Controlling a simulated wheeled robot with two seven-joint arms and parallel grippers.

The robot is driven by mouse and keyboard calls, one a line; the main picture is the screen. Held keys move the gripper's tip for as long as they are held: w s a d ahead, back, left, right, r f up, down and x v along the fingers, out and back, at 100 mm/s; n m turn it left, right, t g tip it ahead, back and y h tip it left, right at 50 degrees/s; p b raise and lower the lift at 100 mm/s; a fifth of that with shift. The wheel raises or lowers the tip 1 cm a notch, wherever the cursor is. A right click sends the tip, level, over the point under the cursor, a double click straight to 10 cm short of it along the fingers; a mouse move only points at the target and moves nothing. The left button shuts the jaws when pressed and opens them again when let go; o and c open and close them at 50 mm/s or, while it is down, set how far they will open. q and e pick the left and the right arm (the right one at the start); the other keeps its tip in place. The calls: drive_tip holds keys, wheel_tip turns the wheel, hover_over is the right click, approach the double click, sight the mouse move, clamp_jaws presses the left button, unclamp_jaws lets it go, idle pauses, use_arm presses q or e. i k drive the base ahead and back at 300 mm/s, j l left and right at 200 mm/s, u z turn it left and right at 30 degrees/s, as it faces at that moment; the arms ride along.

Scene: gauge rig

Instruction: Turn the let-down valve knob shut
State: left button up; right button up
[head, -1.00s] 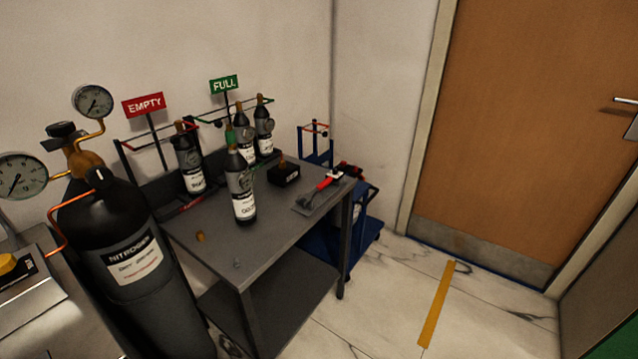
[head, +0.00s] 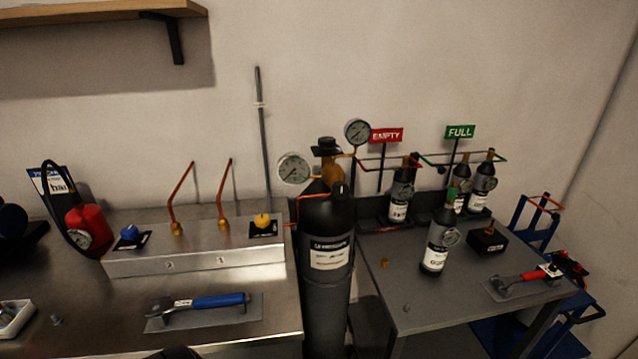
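A metal manifold block (head: 200,257) stands on the steel bench at the left. It carries a blue knob (head: 129,233) on a dark plate at its left end and a yellow knob (head: 262,221) on a dark plate at its right end. I cannot read the plates, so I cannot tell which knob is the let-down valve, or whether either is open or shut. Two copper pipes (head: 225,195) rise between the knobs. Neither gripper can be made out; a small dark shape shows at the bottom edge.
A black nitrogen cylinder (head: 327,270) with gauges stands between the bench (head: 100,330) and a dark table (head: 440,305) with small bottles. A blue-handled wrench (head: 205,301) lies before the block. A red pump or extinguisher (head: 88,226) stands left of it.

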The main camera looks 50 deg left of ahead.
sight(262, 221)
drive_tip(key=u, duration=2.3)
